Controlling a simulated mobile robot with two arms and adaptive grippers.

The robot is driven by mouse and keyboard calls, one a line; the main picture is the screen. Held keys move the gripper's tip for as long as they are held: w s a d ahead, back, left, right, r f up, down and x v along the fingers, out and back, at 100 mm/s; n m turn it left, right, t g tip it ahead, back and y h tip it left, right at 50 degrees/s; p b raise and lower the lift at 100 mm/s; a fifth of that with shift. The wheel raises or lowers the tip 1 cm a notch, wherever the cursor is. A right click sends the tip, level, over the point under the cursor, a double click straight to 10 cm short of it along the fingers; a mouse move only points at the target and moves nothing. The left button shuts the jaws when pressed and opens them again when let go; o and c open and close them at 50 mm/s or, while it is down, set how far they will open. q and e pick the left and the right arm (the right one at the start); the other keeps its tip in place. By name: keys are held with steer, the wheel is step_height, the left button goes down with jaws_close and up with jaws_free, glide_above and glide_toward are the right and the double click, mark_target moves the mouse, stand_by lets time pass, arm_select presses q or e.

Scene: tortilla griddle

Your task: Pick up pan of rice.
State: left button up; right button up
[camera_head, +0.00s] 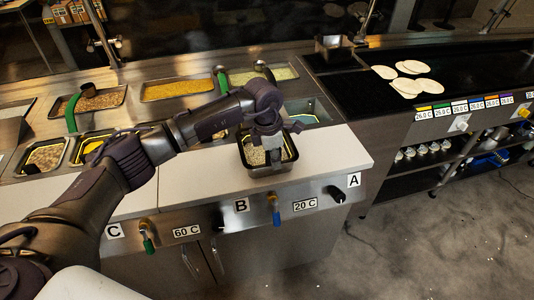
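A small dark rectangular pan of rice (256,157) rests on the white counter board near its right end, in the head view. The pale rice shows on its left side. My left gripper (271,152) points down over the pan, at its middle to right part. The fingertips are down at the pan and partly hidden by the gripper's own body. I cannot tell whether they touch the pan or are closed on it. My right gripper is not in view.
Food trays sit in the counter behind, including a long yellow one (178,89). Green-handled ladles (72,112) stand among them. A black griddle (450,75) with tortillas (413,67) is at the right. The white board (335,152) is clear right of the pan.

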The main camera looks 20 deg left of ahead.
arm_select(q)
jaws_close()
steer(key=shift+r, duration=0.15)
